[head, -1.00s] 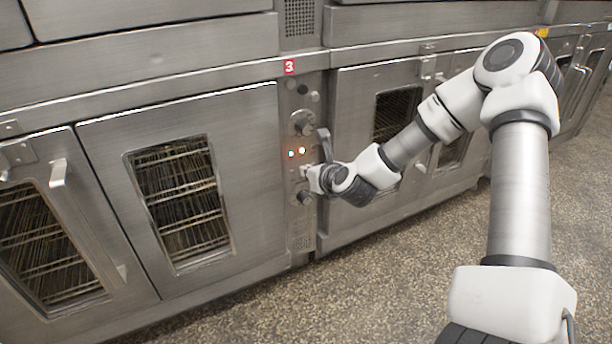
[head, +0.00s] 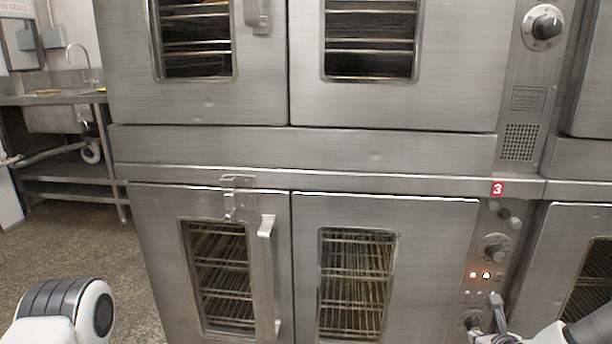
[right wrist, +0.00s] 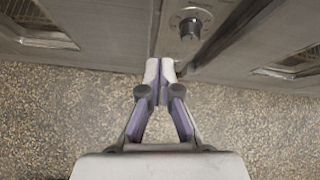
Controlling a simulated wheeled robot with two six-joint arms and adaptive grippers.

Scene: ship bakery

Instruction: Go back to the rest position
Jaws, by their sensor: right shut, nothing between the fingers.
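My right gripper (head: 482,336) is at the bottom right of the head view, close to the lower control knob of oven 3's panel. In the right wrist view, its two fingertips (right wrist: 159,68) meet, with nothing between them. A dark round knob (right wrist: 190,27) sits just beyond and to the right of the tips, apart from them in the picture. Only a white and dark grey link of my left arm shows at the bottom left of the head view. My left gripper is out of view.
Stacked steel ovens (head: 395,160) with glass doors fill the middle. The control panel (head: 487,255) has lit lamps and a red "3" label (head: 497,188). A door handle (head: 266,275) sticks out. A sink (head: 60,118) stands at far left, with clear speckled floor before it.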

